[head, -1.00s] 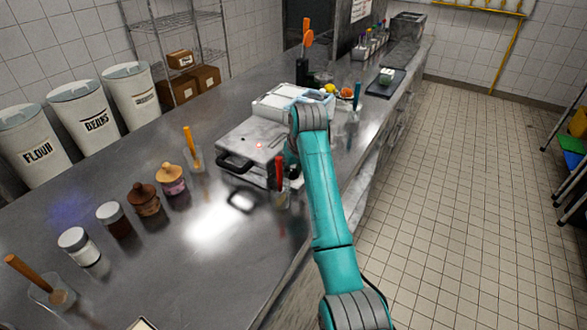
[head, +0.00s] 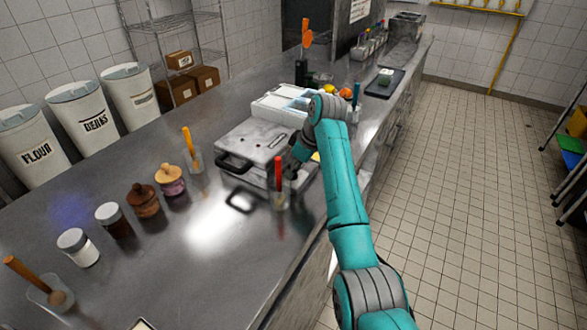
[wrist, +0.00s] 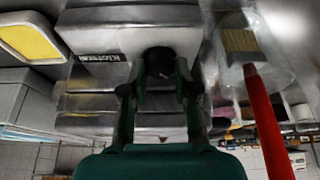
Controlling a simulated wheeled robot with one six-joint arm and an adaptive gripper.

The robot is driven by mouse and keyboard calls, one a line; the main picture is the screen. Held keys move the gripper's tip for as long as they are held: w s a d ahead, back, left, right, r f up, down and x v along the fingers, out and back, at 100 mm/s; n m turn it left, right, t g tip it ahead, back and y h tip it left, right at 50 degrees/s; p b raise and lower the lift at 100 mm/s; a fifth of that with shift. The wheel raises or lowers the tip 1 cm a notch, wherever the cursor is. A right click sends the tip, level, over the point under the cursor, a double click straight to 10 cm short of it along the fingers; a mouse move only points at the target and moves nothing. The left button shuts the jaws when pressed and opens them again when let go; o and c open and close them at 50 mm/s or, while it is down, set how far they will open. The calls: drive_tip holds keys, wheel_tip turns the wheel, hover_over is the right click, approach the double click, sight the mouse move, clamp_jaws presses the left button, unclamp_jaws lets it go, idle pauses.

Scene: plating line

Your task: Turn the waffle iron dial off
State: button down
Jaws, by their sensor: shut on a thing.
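The waffle iron (head: 245,143) is a grey, closed box with a black front handle, on the steel counter. In the wrist view its front face (wrist: 95,42) carries a label. The dark round dial (wrist: 160,62) sticks out of that face. My gripper (wrist: 158,88) has its two fingers on either side of the dial, shut on it. In the head view my gripper (head: 291,168) is at the right front of the waffle iron, partly hidden by my arm, and the dial cannot be made out there. The dial's pointer cannot be read.
A clear container (head: 280,199) with a red-handled tool (head: 278,172) stands close beside my gripper; the red handle (wrist: 268,120) also shows in the wrist view. A yellow-centred tray (wrist: 30,38) lies at the other side. Jars line the counter at left.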

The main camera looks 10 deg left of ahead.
drive_tip(key=shift+w+n+g, duration=0.15)
drive_tip(key=shift+n+g, duration=0.65)
drive_tip(key=shift+n, duration=1.2)
drive_tip(key=c, duration=0.9)
unclamp_jaws()
drive_tip(key=v, duration=1.2)
drive_tip(key=shift+d+f, duration=0.1)
